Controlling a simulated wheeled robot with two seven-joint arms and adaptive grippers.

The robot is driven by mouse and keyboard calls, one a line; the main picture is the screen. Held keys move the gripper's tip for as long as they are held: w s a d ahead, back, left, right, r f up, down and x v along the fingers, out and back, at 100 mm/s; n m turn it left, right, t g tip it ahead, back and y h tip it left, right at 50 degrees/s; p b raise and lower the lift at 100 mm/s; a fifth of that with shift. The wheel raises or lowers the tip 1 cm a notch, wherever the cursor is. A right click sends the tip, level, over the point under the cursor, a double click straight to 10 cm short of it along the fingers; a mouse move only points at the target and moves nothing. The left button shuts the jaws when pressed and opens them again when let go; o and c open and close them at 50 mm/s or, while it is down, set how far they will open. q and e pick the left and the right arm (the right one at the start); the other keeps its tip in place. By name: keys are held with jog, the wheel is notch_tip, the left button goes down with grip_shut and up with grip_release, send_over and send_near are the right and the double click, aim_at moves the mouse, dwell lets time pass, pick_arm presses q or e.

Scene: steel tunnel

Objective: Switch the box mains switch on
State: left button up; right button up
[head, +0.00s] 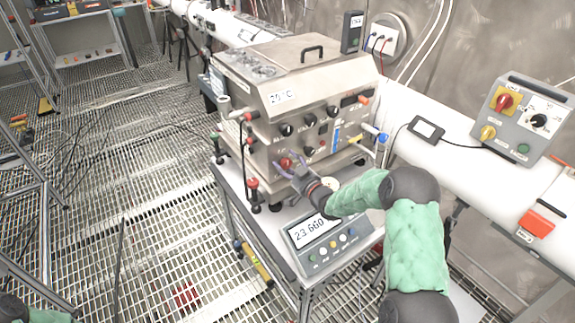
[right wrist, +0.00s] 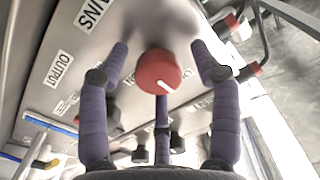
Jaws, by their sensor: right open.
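The steel box (head: 300,100) stands on a small metal table, its front panel full of knobs and sockets. Its red mains knob (head: 286,163) is low on the left of that panel. In the right wrist view the red knob (right wrist: 158,72) has a white pointer line, beside a label partly reading "INS". My right gripper (head: 297,172) is at the knob. Its purple fingers (right wrist: 160,58) are open, with two on either side of the knob and one below. I see gaps at the sides; contact below is unclear. My left gripper is out of view.
A grey control box (head: 521,118) with another red knob stands at the right on a white pipe (head: 440,120). Cables hang from the box's sockets. Grating floor at left is mostly clear.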

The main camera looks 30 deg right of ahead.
jog(key=c, duration=1.1)
